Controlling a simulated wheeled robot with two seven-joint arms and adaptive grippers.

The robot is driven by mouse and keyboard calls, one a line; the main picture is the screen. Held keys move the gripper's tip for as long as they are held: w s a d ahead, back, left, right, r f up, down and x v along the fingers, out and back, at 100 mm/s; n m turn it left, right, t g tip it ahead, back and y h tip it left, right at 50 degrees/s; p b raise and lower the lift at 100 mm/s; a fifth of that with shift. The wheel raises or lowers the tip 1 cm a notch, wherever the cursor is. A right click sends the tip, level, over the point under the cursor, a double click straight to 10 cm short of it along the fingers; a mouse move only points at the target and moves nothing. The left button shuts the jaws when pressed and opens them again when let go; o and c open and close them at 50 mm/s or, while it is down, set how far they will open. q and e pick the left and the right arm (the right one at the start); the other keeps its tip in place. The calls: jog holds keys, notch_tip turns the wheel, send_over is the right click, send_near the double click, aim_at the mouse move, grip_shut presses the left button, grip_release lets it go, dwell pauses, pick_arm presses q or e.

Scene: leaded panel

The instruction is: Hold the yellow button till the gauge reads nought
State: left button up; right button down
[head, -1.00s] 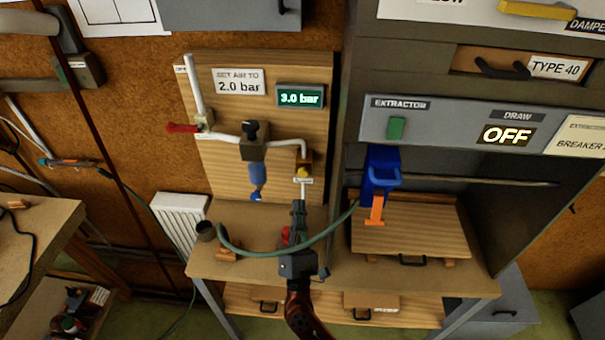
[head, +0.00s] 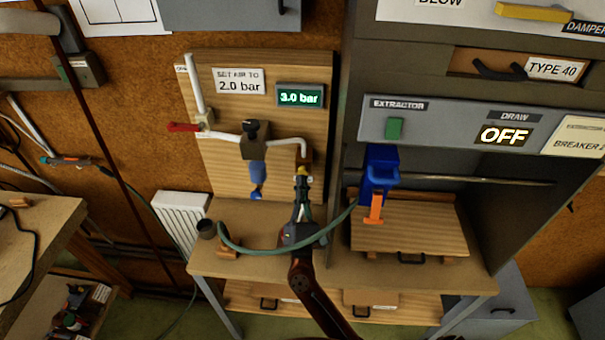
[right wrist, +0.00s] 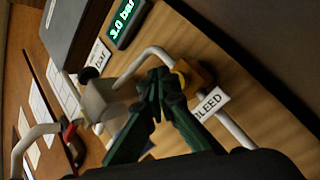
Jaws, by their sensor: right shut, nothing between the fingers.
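The yellow button (right wrist: 183,67) sits on a small brown block on the wooden board, above a BLEED label, in the right wrist view. My right gripper (head: 301,178) is shut and empty, with its tips (right wrist: 158,76) right in front of the button and overlapping part of it. I cannot tell whether they touch it. The green gauge display (head: 300,97) reads 3.0 bar; it also shows in the right wrist view (right wrist: 125,17). My left gripper is out of view.
A sign (head: 239,81) on the board reads "SET AIR TO 2.0 bar". A red lever (head: 183,127) and a blue-bowled regulator (head: 257,172) are left of the button. A green hose (head: 268,252) loops across near my right arm. A blue holder (head: 378,170) stands to the right.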

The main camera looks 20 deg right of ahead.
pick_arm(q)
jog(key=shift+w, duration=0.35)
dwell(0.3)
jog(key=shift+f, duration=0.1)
pick_arm(e)
jog(key=shift+w+d, duration=0.1)
jog(key=shift+w, duration=0.05)
dwell(0.5)
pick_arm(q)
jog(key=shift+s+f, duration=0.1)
pick_arm(e)
jog(key=shift+w+d, duration=0.1)
jog(key=shift+w, duration=0.1)
pick_arm(q)
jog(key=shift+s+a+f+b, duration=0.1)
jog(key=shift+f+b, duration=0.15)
jog(key=shift+b, duration=0.2)
pick_arm(e)
jog(key=shift+w+d+r, duration=0.2)
jog(key=shift+w+d, duration=0.05)
jog(key=shift+w, duration=0.3)
dwell(0.9)
jog(key=shift+d+f, duration=0.1)
dwell(2.7)
jog(key=shift+f, duration=0.1)
